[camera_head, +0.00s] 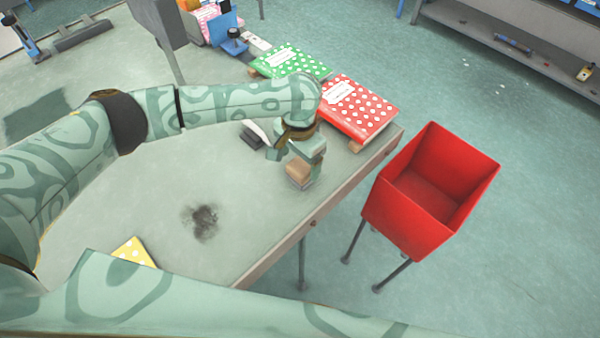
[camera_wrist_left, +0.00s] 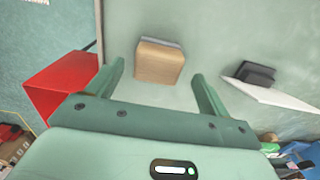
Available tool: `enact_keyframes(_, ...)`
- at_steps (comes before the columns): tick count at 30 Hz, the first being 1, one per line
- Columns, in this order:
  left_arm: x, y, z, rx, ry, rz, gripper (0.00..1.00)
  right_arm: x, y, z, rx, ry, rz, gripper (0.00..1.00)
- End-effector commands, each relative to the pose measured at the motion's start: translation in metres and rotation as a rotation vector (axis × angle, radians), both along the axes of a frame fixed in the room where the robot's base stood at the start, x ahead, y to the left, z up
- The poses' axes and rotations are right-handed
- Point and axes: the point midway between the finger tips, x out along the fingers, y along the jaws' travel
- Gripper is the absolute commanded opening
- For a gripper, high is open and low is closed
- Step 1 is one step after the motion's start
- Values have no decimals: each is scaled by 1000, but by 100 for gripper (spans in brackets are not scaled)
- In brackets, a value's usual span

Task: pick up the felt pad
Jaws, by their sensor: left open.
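The felt pad looks to be the small tan block with a grey layer along one side (camera_head: 298,172). It rests on the grey-green table (camera_head: 150,200) near the right edge. In the left wrist view the pad (camera_wrist_left: 160,62) lies ahead, between the lines of the two fingers. My left gripper (camera_head: 296,156) is open, pointing down just above the pad. In the wrist view its fingertips (camera_wrist_left: 158,72) are apart with nothing held. Whether they reach down beside the pad cannot be told. My right gripper is not in view.
A dark block (camera_head: 252,136) with a white flat piece lies left of the gripper. Red (camera_head: 358,106) and green (camera_head: 290,62) dotted books lie behind. A red bin (camera_head: 415,205) stands off the table's right edge. A yellow dotted item (camera_head: 134,252) lies front left.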

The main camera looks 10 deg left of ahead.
Motion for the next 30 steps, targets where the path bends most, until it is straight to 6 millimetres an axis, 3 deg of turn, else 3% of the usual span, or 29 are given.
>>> enact_keyframes(8, -3, -2, -45, 1, 2, 1, 80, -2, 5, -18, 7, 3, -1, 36)
enact_keyframes(15, -3, -2, -47, 1, -1, 0, 80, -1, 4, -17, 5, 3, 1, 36)
enact_keyframes(21, -3, -2, -47, 1, -1, 0, 30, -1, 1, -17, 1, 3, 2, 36)
enact_keyframes(30, -3, -2, -46, 1, -1, 0, 30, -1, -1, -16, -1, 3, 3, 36)
